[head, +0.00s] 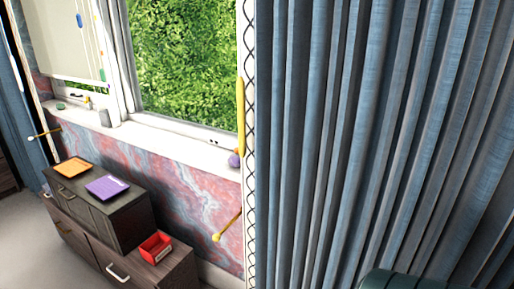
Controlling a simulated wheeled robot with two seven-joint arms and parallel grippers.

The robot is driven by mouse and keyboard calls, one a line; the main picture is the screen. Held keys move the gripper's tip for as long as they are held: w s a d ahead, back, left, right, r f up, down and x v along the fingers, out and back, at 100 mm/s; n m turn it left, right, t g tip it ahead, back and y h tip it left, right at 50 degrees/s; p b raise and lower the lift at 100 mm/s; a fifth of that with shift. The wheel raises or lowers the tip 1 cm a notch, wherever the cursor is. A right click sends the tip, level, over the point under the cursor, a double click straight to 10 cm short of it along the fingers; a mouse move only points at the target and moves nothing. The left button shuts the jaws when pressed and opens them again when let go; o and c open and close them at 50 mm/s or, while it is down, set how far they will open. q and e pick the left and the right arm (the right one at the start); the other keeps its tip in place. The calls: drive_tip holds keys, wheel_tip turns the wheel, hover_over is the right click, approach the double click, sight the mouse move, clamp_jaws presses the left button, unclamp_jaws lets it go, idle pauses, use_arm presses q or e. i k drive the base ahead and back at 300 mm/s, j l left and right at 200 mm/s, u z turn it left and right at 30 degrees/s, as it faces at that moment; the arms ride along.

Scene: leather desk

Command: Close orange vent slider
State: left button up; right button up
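I cannot pick out an orange vent slider for certain. A pale panel (50,38) at the upper left beside the window carries small coloured pieces. One is a blue strip (80,20), and one is a small green piece (103,74) at the lower end of a thin strip. An orange tint shows along that strip, but it is too small to read. A flat orange square item (73,166) lies on the dark cabinet and does not look like a slider. Neither of my grippers is in view.
A purple square item (107,186) lies on the dark cabinet (125,218). A red bin (156,247) stands on the lower drawer unit (165,272). Blue curtains (370,130) fill the right. A yellow upright piece (240,115) and purple ball (234,160) are by the window sill (160,137).

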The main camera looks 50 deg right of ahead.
sight(235, 148)
drive_tip(key=z, duration=1.4)
